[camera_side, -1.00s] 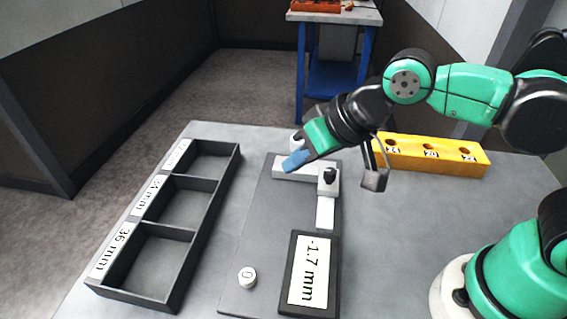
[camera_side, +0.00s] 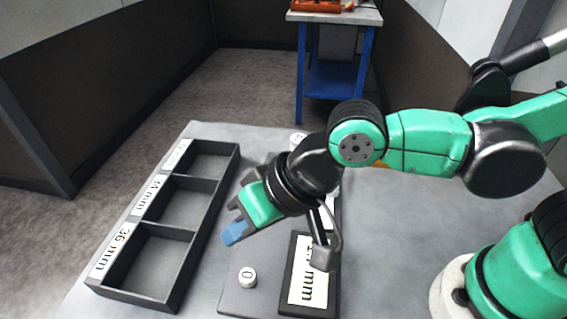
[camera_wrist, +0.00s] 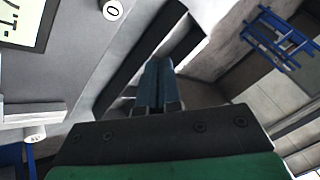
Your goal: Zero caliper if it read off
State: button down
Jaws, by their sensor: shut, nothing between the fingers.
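The display (camera_side: 308,287) on the dark caliper base plate (camera_side: 236,293) is partly covered by my arm in the side view; "mm" still shows. A corner of the display (camera_wrist: 22,22) shows in the wrist view with part of a "1.7" reading. The round white button marked 0 (camera_side: 247,277) is on the plate left of the display. It also shows in the wrist view (camera_wrist: 112,10). My gripper (camera_side: 233,234), with blue fingertips, is shut and empty, above the plate and behind the button, apart from it. The caliper's jaws are mostly hidden behind my arm.
A black tray (camera_side: 208,250) with three empty compartments, labelled 36 mm at the front, stands left of the plate. The yellow block with holes is almost wholly hidden behind my arm. A blue-legged bench (camera_side: 335,80) stands at the back.

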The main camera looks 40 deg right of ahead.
aim_at(251, 277)
jog(key=shift+f, duration=3.8)
jog(key=shift+f, duration=0.2)
jog(key=shift+f, duration=0.25)
jog(key=shift+r, duration=0.2)
jog(key=shift+r, duration=0.25)
jog(key=shift+r, duration=2.5)
